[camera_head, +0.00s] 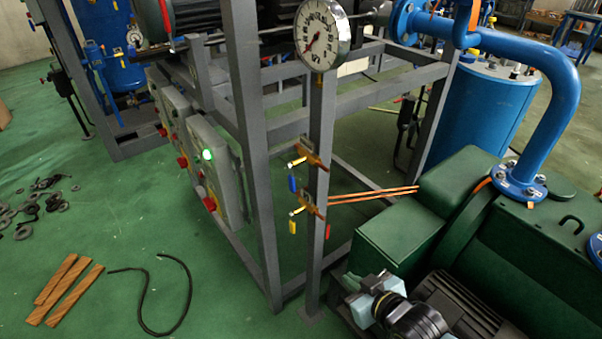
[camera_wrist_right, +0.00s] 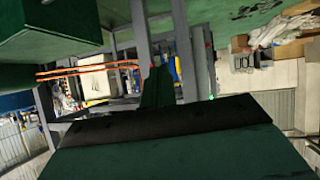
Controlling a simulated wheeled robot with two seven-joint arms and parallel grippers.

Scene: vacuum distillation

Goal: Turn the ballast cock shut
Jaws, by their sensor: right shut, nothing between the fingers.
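Two small brass cocks are fixed on a grey post in the head view. The upper cock (camera_head: 297,162) has a blue-ended handle (camera_head: 292,183) hanging down. I cannot tell which is the ballast cock. My right gripper (camera_head: 354,296) is at the bottom of the head view, in front of the green pump (camera_head: 470,225), below and right of both cocks and apart from them. It is shut and empty. My left gripper is not in view.
Two copper pipes (camera_head: 372,195) run from the post toward the pump; they also show in the right wrist view (camera_wrist_right: 85,70). A dial gauge (camera_head: 322,35) tops the post (camera_head: 318,120). Grey control boxes (camera_head: 207,165) stand left of it. Wooden strips (camera_head: 68,292) and a black hose (camera_head: 188,290) lie on the floor.

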